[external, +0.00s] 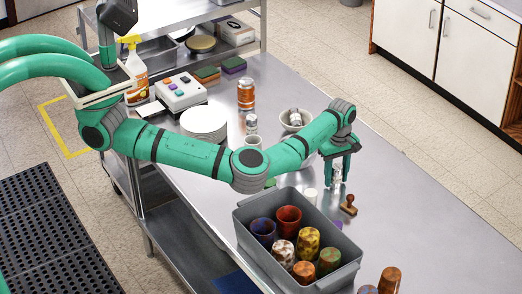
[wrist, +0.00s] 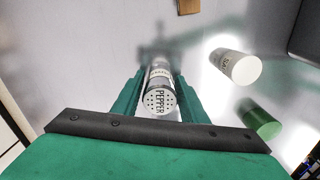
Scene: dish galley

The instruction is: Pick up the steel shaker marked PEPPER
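In the external view my gripper (external: 338,178) points down over the table, and part of the shaker (external: 337,172) shows between the fingers. Any small gap between fingers and shaker is too fine to make out. I cannot tell whether the fingers press on it. The shaker's base is hard to see.
A white-topped container (wrist: 240,66) and a green one (wrist: 260,120) stand right of my gripper in the wrist view. A wooden-handled stamp (external: 348,205) and a grey bin of patterned cups (external: 245,222) are near. The steel table (external: 430,215) is clear to the right.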

